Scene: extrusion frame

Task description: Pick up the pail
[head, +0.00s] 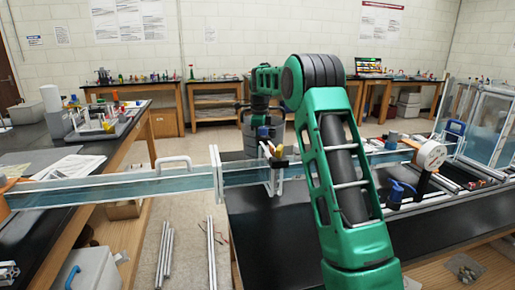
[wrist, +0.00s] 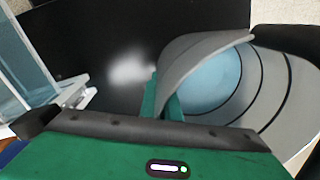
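The pail (wrist: 275,85) is a grey, round, open-topped vessel with dark rings and a pale blue inside, filling the right of the wrist view. A grey vessel that appears to be the pail (head: 263,133) stands on the black bench top in the head view, partly hidden by frame parts. My gripper (wrist: 165,97) shows as green finger parts at the pail's near left rim. In the head view my arm reaches over the bench, and my gripper (head: 259,113) is just above the grey vessel.
A long extrusion frame with clear blue panels (head: 110,188) crosses the bench left of the pail and continues to the right. A white bracket (wrist: 75,95) stands close at left in the wrist view. Black bench top (head: 265,235) is clear in front.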

